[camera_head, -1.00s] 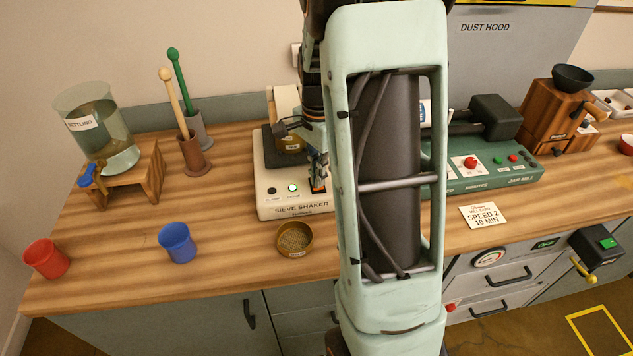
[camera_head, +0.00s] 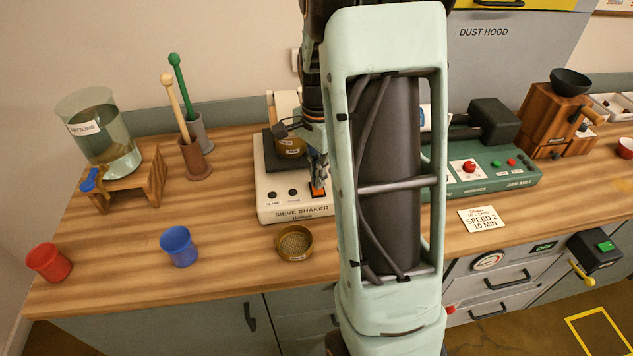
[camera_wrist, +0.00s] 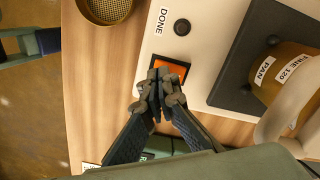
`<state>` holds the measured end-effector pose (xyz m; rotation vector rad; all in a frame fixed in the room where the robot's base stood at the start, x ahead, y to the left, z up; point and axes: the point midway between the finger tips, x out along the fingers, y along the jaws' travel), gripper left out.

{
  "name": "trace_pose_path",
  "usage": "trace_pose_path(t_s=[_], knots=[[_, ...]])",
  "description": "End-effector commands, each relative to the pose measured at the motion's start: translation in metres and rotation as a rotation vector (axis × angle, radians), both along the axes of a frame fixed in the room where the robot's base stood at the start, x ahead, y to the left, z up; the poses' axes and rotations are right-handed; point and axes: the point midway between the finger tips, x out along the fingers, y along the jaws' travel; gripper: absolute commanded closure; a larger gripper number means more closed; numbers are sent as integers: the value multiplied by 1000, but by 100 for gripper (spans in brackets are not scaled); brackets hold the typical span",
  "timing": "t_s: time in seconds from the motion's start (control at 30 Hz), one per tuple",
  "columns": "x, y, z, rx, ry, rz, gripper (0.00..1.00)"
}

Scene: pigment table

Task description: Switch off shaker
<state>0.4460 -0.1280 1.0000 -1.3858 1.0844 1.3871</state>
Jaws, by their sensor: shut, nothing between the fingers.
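The sieve shaker (camera_head: 264,172) is a white box at the back of the bench, left of my arm. Its front panel has two round lamps (camera_head: 293,193), both dark. An orange rocker switch (camera_head: 318,190) sits to their right; it also shows in the wrist view (camera_wrist: 172,68). My gripper (camera_head: 317,178) is shut and empty, with its fingertips (camera_wrist: 160,88) right at the switch and partly covering it. I cannot tell exactly where they touch. In the wrist view the dark lamp labelled DONE (camera_wrist: 182,27) and the brass pan (camera_wrist: 290,62) on the shaker show beside my fingers.
A brass sieve (camera_head: 295,242) stands in front of the shaker. A blue cup (camera_head: 178,246) and a red cup (camera_head: 49,262) stand to the left. The green jar mill (camera_head: 470,180) is right of my arm. The front left bench is otherwise clear.

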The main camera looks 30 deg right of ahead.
Motion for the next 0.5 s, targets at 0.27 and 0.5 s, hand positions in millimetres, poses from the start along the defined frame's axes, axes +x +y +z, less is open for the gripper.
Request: trace_pose_path(t_s=[0.27, 0.5], knots=[[1, 0, 27, 0, -2, 0, 100], [1, 0, 46, 0, -2, 0, 100]])
